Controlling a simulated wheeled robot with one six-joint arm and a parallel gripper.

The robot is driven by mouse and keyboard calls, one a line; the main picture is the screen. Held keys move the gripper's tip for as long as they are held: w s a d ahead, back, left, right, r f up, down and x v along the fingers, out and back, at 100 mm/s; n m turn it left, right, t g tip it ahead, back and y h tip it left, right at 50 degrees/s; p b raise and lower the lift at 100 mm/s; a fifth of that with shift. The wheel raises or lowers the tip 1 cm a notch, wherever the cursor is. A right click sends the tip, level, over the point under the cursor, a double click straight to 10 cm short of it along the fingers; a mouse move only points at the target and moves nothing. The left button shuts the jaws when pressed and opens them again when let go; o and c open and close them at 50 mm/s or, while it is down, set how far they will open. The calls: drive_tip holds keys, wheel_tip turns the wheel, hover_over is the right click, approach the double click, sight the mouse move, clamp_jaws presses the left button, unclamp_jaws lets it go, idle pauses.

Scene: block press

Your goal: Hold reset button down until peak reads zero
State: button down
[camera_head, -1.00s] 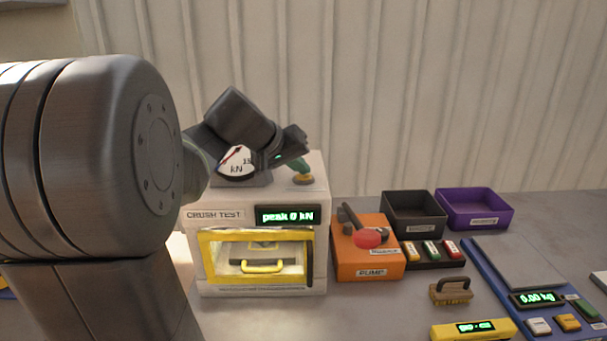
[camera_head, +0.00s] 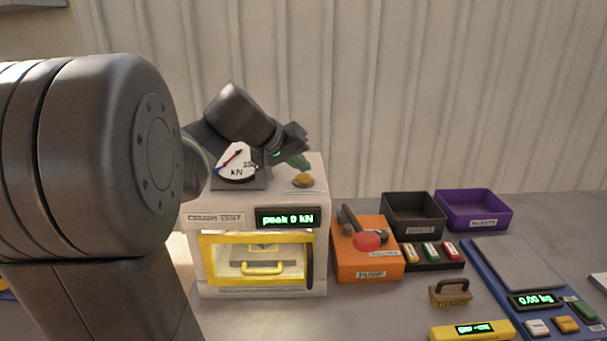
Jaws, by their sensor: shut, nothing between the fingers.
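The crush test press (camera_head: 190,218) is a pale box with a yellow-framed window door (camera_head: 206,262), which looks closed. Its green display (camera_head: 287,217) reads "peak 0 kN". A round dial gauge (camera_head: 237,162) marked kN stands on top, with a red and a blue needle. A yellow button (camera_head: 303,181) sits on the top at the right, taken to be the reset button. My gripper (camera_head: 303,164) is shut and empty, its green fingertips just above the button, apart from it or nearly so. My arm hides the left side of the scene.
An orange pump box (camera_head: 368,262) with a lever and red knob stands right of the press. A brush-like handled block (camera_head: 450,293), a yellow gauge (camera_head: 470,331) and a blue scale (camera_head: 490,285) lie at right.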

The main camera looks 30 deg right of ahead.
sight(299, 179)
drive_tip(key=shift+r, duration=0.25)
drive_tip(key=shift+r+p, duration=1.8)
drive_tip(key=shift+r, duration=0.7)
drive_tip(key=shift+a, duration=0.1)
